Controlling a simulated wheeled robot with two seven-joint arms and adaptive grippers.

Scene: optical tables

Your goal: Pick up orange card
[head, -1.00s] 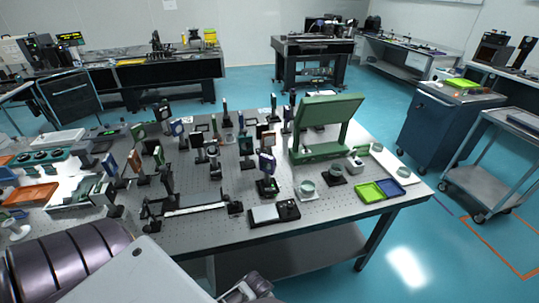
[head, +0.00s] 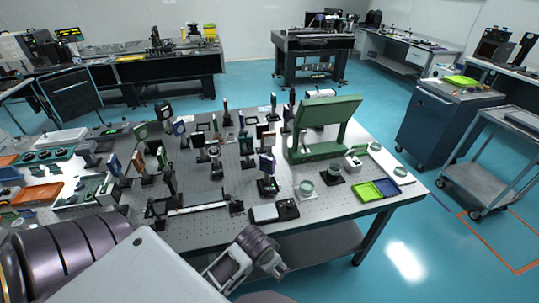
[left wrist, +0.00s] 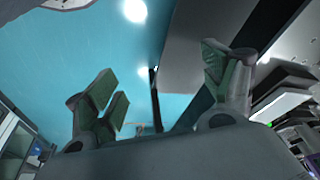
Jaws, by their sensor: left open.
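I cannot clearly pick out an orange card. A flat orange rectangle (head: 42,193), perhaps a tray, lies at the left end of the optical table (head: 218,226). Small upright orange-brown plates stand among the optics, one left of the middle (head: 138,161) and one near the centre (head: 267,141). My left gripper (head: 277,267) is in front of the table's near edge, apart from these. In the left wrist view its two fingers (left wrist: 165,95) are spread wide with nothing between them. My right gripper is not in view.
Several post-mounted optics crowd the table's middle. A green stand (head: 325,128), a green tray (head: 368,193) and a blue tray (head: 388,187) are at the right. A black-and-white device (head: 275,211) sits near the front edge. A grey cart (head: 490,180) stands further right, with open floor between.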

